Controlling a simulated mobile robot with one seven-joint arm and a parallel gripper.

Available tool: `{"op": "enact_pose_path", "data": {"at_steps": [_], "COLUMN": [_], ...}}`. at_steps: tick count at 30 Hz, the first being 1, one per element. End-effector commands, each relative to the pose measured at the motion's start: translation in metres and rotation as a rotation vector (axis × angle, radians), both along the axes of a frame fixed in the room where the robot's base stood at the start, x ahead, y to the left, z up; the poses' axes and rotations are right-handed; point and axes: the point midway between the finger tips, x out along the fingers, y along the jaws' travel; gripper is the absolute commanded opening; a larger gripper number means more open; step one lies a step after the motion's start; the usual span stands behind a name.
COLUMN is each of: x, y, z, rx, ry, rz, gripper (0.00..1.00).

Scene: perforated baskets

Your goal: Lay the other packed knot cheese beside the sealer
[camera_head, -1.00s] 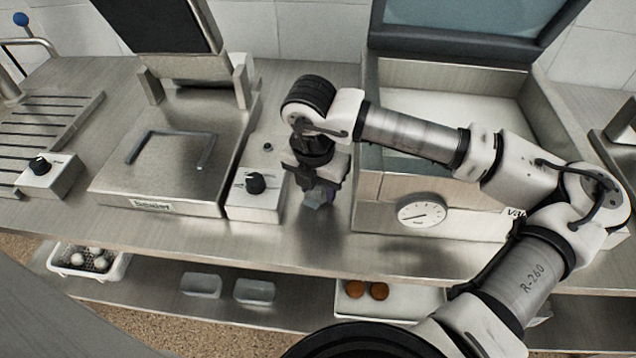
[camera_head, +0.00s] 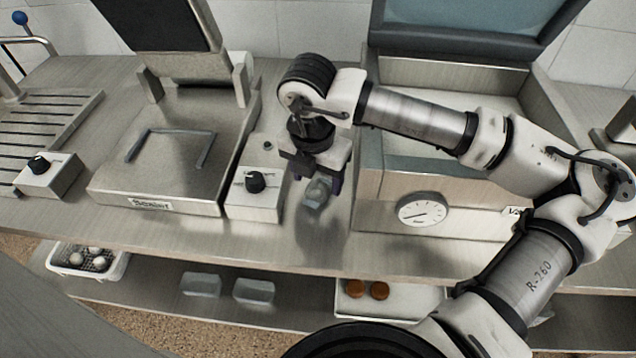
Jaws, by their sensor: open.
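A small translucent pale pack (camera_head: 316,193), which looks like the packed knot cheese, is on the steel counter just right of the sealer's control box. My gripper (camera_head: 317,180) points down over the pack with its jaws open, a finger to each side. The gripper and its fingers partly hide the pack, and I cannot tell whether they touch it. The sealer (camera_head: 150,204) stands to the left with its lid up and a bent bar on its flat bed. No second pack shows clearly on the counter.
The knobbed control box (camera_head: 254,203) is close left of my gripper. The vacuum machine (camera_head: 455,195) with a dial stands close right, lid up. The shelf below holds a white basket (camera_head: 62,270) with white balls, two clear containers (camera_head: 201,285) and a tray with brown rounds (camera_head: 379,290).

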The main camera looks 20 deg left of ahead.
Motion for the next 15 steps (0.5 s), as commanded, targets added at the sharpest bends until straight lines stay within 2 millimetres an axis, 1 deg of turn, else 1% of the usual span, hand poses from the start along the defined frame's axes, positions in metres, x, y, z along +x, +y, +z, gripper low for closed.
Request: {"op": "enact_pose_path", "data": {"at_steps": [3, 9, 12, 15], "x": [-0.003, -0.008, -0.009, -0.011], "y": [0.0, 0.001, 0.001, 0.001], "z": [0.026, 0.066, 0.079, 0.087], "rx": [-0.001, -0.001, -0.002, -0.002], "ry": [-0.005, -0.004, -0.002, -0.001], "rz": [0.0, -0.001, -0.001, 0.0], "gripper": [0.62, 0.62, 0.62, 0.62]}}
